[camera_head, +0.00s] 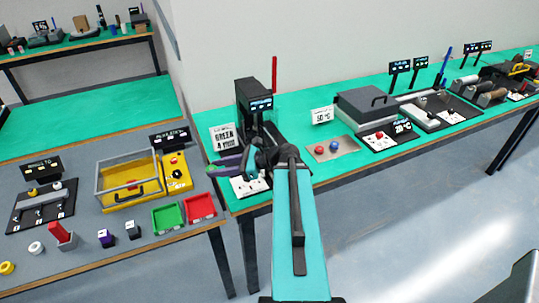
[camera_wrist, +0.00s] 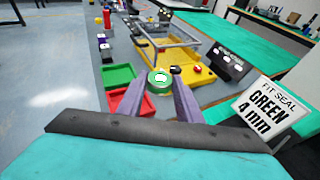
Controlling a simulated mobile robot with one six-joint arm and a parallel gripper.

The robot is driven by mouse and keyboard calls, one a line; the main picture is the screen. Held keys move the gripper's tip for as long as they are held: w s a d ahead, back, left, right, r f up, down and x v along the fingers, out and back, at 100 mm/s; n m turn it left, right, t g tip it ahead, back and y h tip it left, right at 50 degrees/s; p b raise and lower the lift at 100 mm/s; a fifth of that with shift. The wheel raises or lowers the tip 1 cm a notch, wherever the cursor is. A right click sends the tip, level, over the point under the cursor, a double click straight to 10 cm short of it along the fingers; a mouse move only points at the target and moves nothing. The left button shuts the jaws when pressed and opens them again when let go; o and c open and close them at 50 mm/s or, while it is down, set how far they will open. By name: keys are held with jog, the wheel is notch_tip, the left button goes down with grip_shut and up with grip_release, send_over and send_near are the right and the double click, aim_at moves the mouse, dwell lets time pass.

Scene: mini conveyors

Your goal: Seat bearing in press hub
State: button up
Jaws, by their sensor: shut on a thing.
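My gripper (camera_head: 218,168) has purple fingers and reaches left in front of the black press (camera_head: 257,100). In the wrist view my gripper (camera_wrist: 160,88) is shut on the bearing (camera_wrist: 159,80), a small round part with a green ring and a pale center, held between the fingertips. The bearing is above the gap near the red tray and the bench edge. The press stands on the green bench with a white label plate (camera_head: 246,187) at its foot. My arm hides part of the press base, and I cannot make out the hub.
A sign (camera_wrist: 266,107) reads "FIT SEAL GREEN 4 mm". A red tray (camera_head: 201,206), a green tray (camera_head: 168,218) and a yellow machine with a clear box (camera_head: 130,187) stand on the grey bench at left. Red and blue balls (camera_head: 327,147) lie right of the press.

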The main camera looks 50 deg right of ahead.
jog(key=s+d+m+t+h+p, duration=0.2)
jog(key=s+d+m+h+p, duration=0.1)
jog(key=s+d, duration=1.3)
jog(key=shift+s+d+f, duration=0.25)
jog(key=shift+s, duration=0.75)
jog(key=shift+w+f+b, duration=0.15)
jog(key=shift+b, duration=0.3)
jog(key=w+b, duration=0.1)
jog(key=b, duration=0.2)
jog(key=d+b, duration=0.1)
jog(key=b, duration=0.2)
jog(key=shift+w+d+f, duration=0.15)
jog(key=shift+w, duration=0.25)
jog(key=shift+w, duration=0.1)
jog(key=w+d+p, duration=0.1)
jog(key=w+d, duration=0.1)
jog(key=w, duration=0.1)
jog(key=w+d+p, duration=0.1)
jog(key=w+d, duration=0.1)
jog(key=w, duration=0.2)
jog(key=w+d, duration=0.2)
jog(key=w, duration=0.1)
jog(key=shift+w+d+f+p, duration=0.15)
jog(key=shift+d+f+p, duration=0.05)
jog(key=shift+f+p, duration=0.2)
jog(key=shift+w, duration=0.1)
